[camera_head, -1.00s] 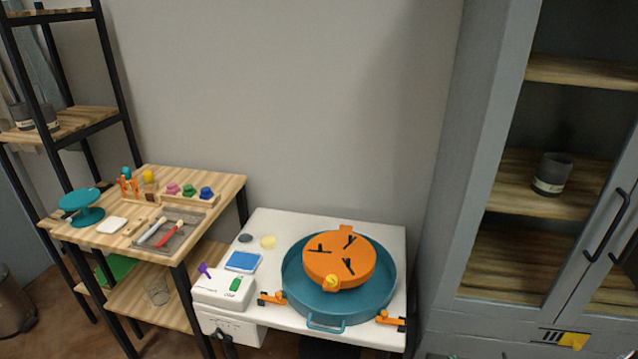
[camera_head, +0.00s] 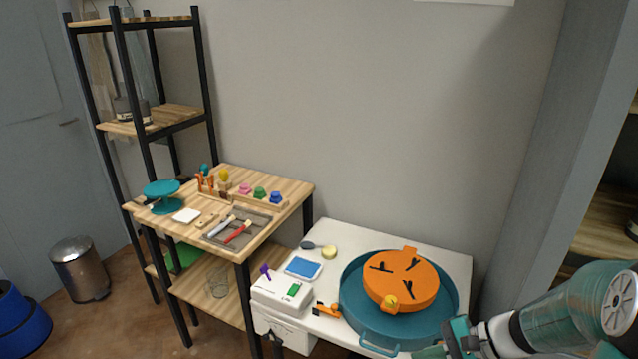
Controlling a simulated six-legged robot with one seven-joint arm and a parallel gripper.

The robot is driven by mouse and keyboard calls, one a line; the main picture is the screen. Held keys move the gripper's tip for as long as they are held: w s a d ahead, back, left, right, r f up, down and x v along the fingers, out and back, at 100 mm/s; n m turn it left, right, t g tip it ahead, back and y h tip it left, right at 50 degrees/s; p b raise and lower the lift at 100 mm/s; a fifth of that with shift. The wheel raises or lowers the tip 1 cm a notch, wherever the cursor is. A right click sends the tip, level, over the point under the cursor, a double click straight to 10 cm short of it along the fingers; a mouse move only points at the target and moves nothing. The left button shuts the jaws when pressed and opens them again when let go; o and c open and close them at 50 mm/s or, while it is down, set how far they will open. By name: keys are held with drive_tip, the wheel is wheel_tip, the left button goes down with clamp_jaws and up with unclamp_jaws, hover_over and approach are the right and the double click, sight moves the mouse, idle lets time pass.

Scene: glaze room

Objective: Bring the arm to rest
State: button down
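My arm (camera_head: 565,315) reaches in from the lower right corner of the head view. My gripper (camera_head: 432,351) is at the bottom edge of the picture, by the front right of the teal round basin (camera_head: 352,325). It is partly cut off by the frame, so I cannot tell whether its fingers are open or shut, or whether it touches the basin. An orange disc (camera_head: 424,291) with black clamps and a yellow knob sits in the basin. The basin stands on a white table (camera_head: 437,247).
The white table also bears a white box (camera_head: 275,294), a blue pad (camera_head: 302,268) and a yellow round piece (camera_head: 329,252). A wooden cart (camera_head: 297,190) with tools stands to the left. A grey cabinet (camera_head: 545,150) rises at right. Floor shows at lower left near a steel bin (camera_head: 80,270).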

drive_tip(key=s+a+r+n+t+h, duration=0.1)
drive_tip(key=s+a+r+n+h, duration=0.1)
drive_tip(key=s+r+n+h, duration=0.3)
drive_tip(key=s+a+r+n+t+h, duration=0.2)
drive_tip(key=s+r+n+h, duration=0.3)
drive_tip(key=r, duration=0.6)
drive_tip(key=shift+s+a+r+n, duration=0.15)
drive_tip(key=shift+a+n, duration=0.55)
drive_tip(key=shift+a, duration=0.15)
drive_tip(key=shift+d, duration=0.15)
